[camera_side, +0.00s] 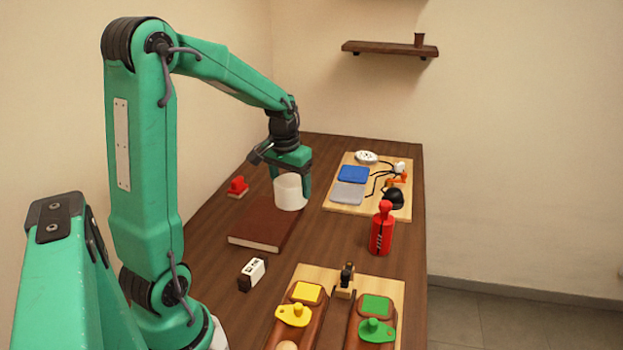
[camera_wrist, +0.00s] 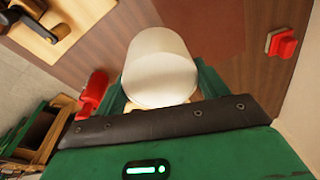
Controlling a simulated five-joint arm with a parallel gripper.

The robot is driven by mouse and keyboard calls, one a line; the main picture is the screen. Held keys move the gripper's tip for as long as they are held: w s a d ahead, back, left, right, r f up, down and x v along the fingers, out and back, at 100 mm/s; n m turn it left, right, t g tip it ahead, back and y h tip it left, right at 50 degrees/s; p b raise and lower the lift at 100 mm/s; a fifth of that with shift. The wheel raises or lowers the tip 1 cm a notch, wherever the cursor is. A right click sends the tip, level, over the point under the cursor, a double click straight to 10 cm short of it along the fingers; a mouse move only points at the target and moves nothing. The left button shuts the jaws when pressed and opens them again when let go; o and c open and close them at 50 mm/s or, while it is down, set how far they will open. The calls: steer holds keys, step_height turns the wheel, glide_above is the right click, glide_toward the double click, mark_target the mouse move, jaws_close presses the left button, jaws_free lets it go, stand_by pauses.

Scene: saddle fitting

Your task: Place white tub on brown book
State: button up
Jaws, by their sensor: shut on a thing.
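The white tub (camera_side: 289,193) is upright between the fingers of my gripper (camera_side: 291,183), which is shut on it. In the wrist view the tub (camera_wrist: 160,62) fills the space between the jaws (camera_wrist: 161,92). The brown book (camera_side: 266,224) lies flat on the table. The tub overlaps the book's far right corner in the side view. I cannot tell whether the tub's base touches the book or hangs just above it. In the wrist view, part of the book (camera_wrist: 212,22) shows beyond the tub.
A red stamp-like object (camera_side: 238,187) stands left of the book. A red bottle (camera_side: 382,230) is to the right. A board with blue and grey pads (camera_side: 338,208) lies at the back right. A black-and-white block (camera_side: 252,273) and a board with levers (camera_side: 398,290) are nearer.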

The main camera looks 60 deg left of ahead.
steer(key=a+f, duration=0.2)
steer(key=a, duration=0.1)
steer(key=s+a+f, duration=0.1)
steer(key=a+f, duration=0.1)
steer(key=a, duration=0.2)
steer(key=s+a+f, duration=0.1)
steer(key=a+f, duration=0.1)
steer(key=a, duration=0.1)
steer(key=shift+s+a+f, duration=0.2)
steer(key=shift+f, duration=2)
steer(key=o, duration=1.5)
steer(key=shift+f, duration=0.15)
steer(key=shift+r, duration=0.2)
step_height(320, 180, up, 12)
steer(key=s+d, duration=0.1)
steer(key=shift+s+d, duration=0.2)
steer(key=shift+f, duration=0.1)
